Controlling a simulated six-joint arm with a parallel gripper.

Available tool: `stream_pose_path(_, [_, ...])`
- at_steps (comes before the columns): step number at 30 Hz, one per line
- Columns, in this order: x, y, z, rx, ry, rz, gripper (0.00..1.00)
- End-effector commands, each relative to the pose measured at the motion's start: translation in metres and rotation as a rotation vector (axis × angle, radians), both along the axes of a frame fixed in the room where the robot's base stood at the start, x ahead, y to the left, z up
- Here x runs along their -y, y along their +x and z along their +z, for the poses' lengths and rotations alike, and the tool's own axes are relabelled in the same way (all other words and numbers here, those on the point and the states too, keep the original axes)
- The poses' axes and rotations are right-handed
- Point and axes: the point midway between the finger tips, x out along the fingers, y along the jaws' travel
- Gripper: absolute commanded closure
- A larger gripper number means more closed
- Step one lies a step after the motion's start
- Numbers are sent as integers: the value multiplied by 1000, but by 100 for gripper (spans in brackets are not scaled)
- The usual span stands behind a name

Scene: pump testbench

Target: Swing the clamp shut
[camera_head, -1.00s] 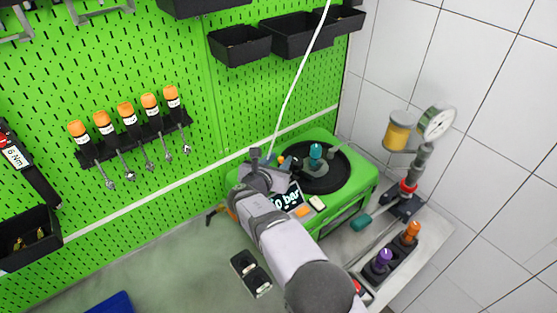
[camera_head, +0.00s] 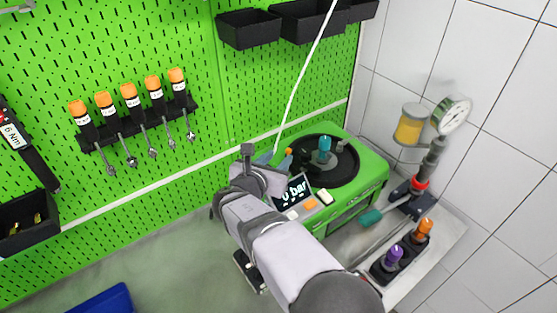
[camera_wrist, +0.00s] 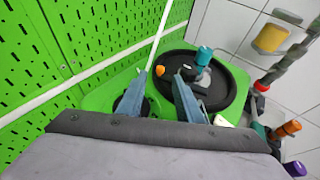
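The green pump testbench (camera_head: 372,172) stands against the pegboard, with a round black plate (camera_head: 345,170) on top. A teal-topped fitting (camera_head: 324,146) stands upright on the plate; it also shows in the wrist view (camera_wrist: 204,56). A small orange-tipped part (camera_wrist: 160,71), possibly the clamp's handle, is at the plate's left edge. My gripper (camera_wrist: 160,78) is open, its two blue-grey fingers apart over the bench's left part. The orange tip shows between the fingers in the picture; I cannot tell whether they touch it. The clamp's body is not clearly visible.
A bench display (camera_head: 296,190) reads "0 bar". A pressure gauge (camera_head: 454,115) and a yellow cup (camera_head: 410,124) stand at the right. Purple (camera_head: 393,255) and orange (camera_head: 424,229) handled items sit in a holder. A white hose (camera_head: 300,80) rises behind my gripper.

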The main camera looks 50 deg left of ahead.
Motion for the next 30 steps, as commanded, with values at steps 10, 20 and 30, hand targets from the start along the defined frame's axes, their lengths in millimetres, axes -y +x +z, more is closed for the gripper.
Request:
stream_pose_path(10, [3,3,1,-15,11,-18,100])
stream_pose_path(20, [55,40,10,-308,229,-331,100])
stream_pose_path(30, [119,50,18,-927,704,-874,100])
